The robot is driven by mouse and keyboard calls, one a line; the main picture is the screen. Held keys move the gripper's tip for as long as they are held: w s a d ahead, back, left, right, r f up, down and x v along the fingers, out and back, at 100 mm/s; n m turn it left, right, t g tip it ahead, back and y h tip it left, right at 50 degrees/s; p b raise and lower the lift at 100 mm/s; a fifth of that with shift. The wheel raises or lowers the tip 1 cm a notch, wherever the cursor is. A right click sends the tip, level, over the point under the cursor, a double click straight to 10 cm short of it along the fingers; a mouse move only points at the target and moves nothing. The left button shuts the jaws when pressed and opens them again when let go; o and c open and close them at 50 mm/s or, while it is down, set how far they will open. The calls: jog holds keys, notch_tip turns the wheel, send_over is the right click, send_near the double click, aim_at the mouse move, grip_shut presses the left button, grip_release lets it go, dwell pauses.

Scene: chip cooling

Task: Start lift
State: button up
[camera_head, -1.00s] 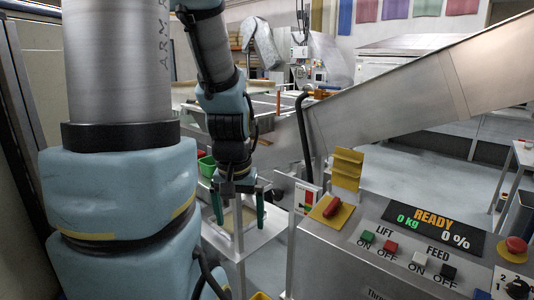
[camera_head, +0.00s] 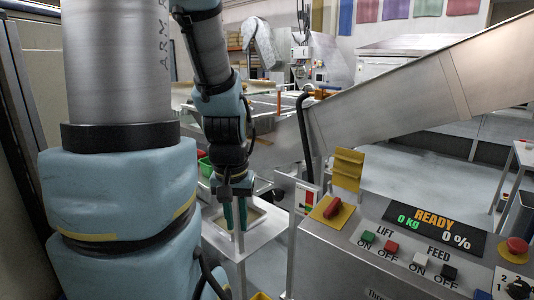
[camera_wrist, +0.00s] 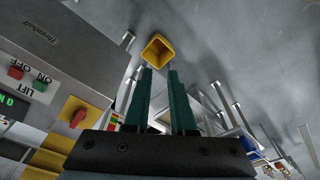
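The control panel (camera_head: 345,251) stands at the lower right with a LIFT pair: a green ON button (camera_head: 368,237) and a red OFF button (camera_head: 391,247). The display (camera_head: 433,229) reads READY, 0 kg and 0 %. In the wrist view the green ON button (camera_wrist: 38,87) and red OFF button (camera_wrist: 15,73) are at the left. My gripper (camera_head: 236,229) points down, left of the panel and apart from it. Its green fingers are empty and close together, with a narrow gap between them in the wrist view (camera_wrist: 160,72).
A metal chute (camera_head: 420,90) slopes above. A yellow bin (camera_wrist: 157,50) lies below my gripper.

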grip_shut()
dwell(0.8)
